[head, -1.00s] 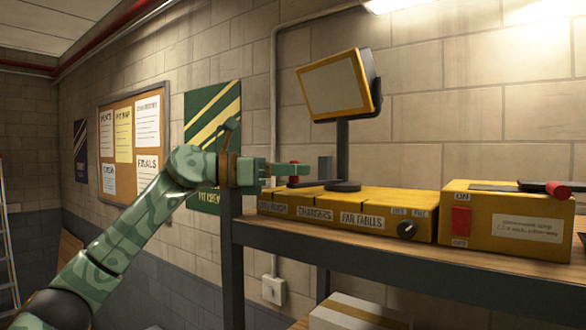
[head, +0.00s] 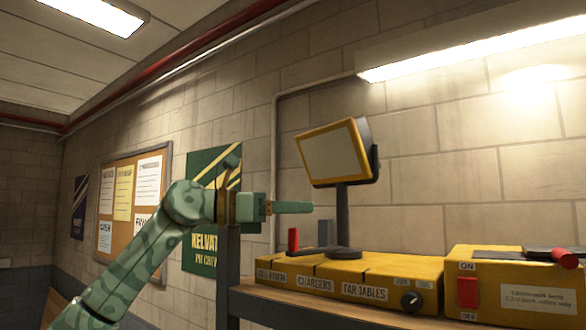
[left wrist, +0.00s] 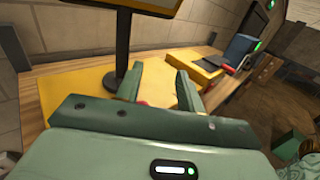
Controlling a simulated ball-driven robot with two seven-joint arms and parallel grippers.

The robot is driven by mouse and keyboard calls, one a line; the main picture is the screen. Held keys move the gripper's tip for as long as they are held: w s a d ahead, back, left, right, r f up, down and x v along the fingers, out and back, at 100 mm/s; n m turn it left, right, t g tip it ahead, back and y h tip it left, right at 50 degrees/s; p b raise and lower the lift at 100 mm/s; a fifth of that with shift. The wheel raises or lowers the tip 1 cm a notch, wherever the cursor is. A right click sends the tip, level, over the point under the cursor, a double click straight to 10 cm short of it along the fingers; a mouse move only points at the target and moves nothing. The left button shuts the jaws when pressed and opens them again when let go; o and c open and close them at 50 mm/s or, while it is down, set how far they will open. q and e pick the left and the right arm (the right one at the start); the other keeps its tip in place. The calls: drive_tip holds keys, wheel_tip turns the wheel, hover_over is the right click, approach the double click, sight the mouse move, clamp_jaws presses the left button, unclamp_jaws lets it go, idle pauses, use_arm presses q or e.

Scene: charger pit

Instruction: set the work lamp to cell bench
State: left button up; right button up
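The work lamp (head: 331,154) has a yellow-framed panel on a dark post and round base, its face turned toward the left front. It stands on a long yellow box (head: 342,273) whose front labels include one that seems to read CELL BENCH (head: 271,276), then CHARGERS and FAR TABLES. A red handle (head: 293,240) stands upright at the box's left part. My left gripper (head: 292,207) is above the red handle, apart from it. In the left wrist view its fingers (left wrist: 160,82) are open, with a bit of red low beside the left finger. My right gripper is out of view.
A black knob (head: 411,301) is on the box's right front. A second yellow box (head: 515,283) with a red ON/OFF switch (head: 468,293) stands to the right, a red-handled tool (head: 563,258) on top. The brick wall is close behind.

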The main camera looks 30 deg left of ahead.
use_arm(q)
drive_tip(key=s+d+r+b, duration=0.2)
drive_tip(key=s+d+r, duration=0.4)
drive_tip(key=s, duration=0.4)
drive_tip(key=shift+s+d+r+b, duration=0.2)
drive_tip(key=shift+s+r+b, duration=0.15)
drive_tip(key=shift+r, duration=0.5)
